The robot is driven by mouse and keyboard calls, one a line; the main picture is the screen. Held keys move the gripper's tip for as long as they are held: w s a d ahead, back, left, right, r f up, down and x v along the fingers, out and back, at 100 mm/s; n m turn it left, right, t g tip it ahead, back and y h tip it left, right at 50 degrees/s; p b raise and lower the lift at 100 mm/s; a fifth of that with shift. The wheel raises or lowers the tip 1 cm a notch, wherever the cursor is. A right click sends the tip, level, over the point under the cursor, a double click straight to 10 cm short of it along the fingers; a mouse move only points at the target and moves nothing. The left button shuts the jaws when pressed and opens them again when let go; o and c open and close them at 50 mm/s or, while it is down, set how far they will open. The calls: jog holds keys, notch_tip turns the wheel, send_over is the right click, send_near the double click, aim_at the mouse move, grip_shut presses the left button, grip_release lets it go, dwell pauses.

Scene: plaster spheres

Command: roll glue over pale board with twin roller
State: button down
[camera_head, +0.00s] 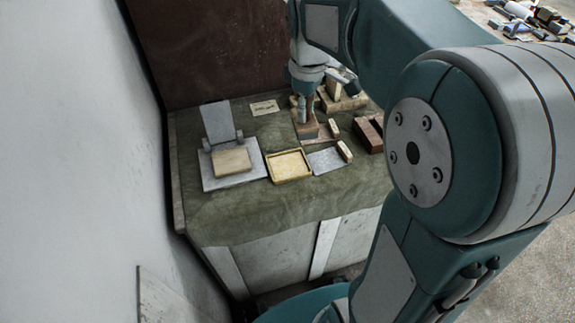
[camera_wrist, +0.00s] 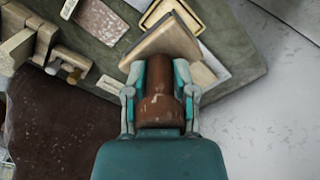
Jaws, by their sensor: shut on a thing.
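My gripper (camera_wrist: 160,75) is shut on the brown, round handle (camera_wrist: 161,108) of a tool with a broad tan wooden head (camera_wrist: 163,43). A pale yellow, raised-rim tray (camera_head: 290,177) lies in front. A flat grey board (camera_head: 322,161) lies right of the tray, with a small pale block (camera_head: 344,151) at its edge. I cannot tell which piece is the pale board.
A grey plate (camera_head: 252,179) with a pale block and an upright grey panel (camera_head: 217,122) stands left. A pale card (camera_head: 264,107) lies behind. A brown box (camera_head: 369,134) and pale wooden clamp blocks (camera_head: 343,103) stand right. The green cloth (camera_head: 260,213) is clear along the front.

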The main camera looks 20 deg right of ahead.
dwell(0.3)
send_over(288, 166)
notch_tip(288, 166, down, 5)
jog(key=shift+w+f, duration=0.1)
jog(key=shift+f, duration=2.9)
jog(key=shift+f, duration=0.5)
notch_tip(288, 166, up, 7)
dwell(0.6)
dwell(0.7)
